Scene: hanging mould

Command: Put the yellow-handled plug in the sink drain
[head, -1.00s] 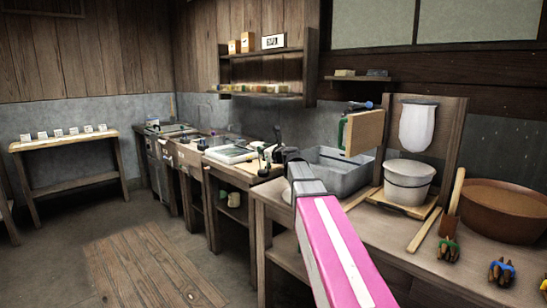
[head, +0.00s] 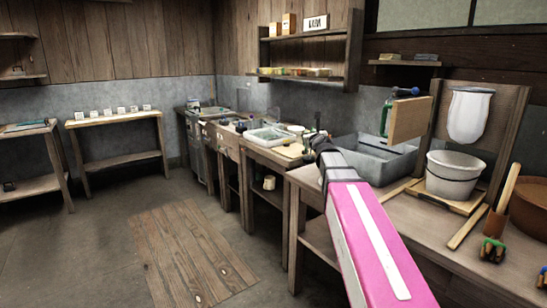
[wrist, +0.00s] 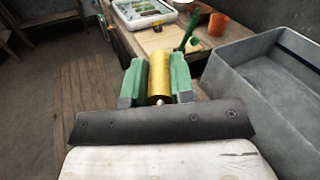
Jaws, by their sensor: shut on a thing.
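My gripper (wrist: 160,82) is shut on the yellow handle of the plug (wrist: 160,75), which sits between two green fingers in the wrist view. The plug's lower part is hidden behind the handle. In the head view my gripper (head: 322,140) is small and dark at the far end of my pink arm, and the plug cannot be made out there. The grey sink basin (head: 373,160) is just right of the gripper. In the wrist view the basin (wrist: 245,98) is on the right, with its near wall beside the gripper. The drain is not visible.
A wooden counter (wrist: 148,42) with a white tray (wrist: 140,12) and an orange cup (wrist: 218,24) lies beyond the gripper. A green-handled tool (wrist: 188,30) stands near it. A wooden board (head: 411,118) and a white bucket (head: 453,173) are right of the basin. The left floor is open.

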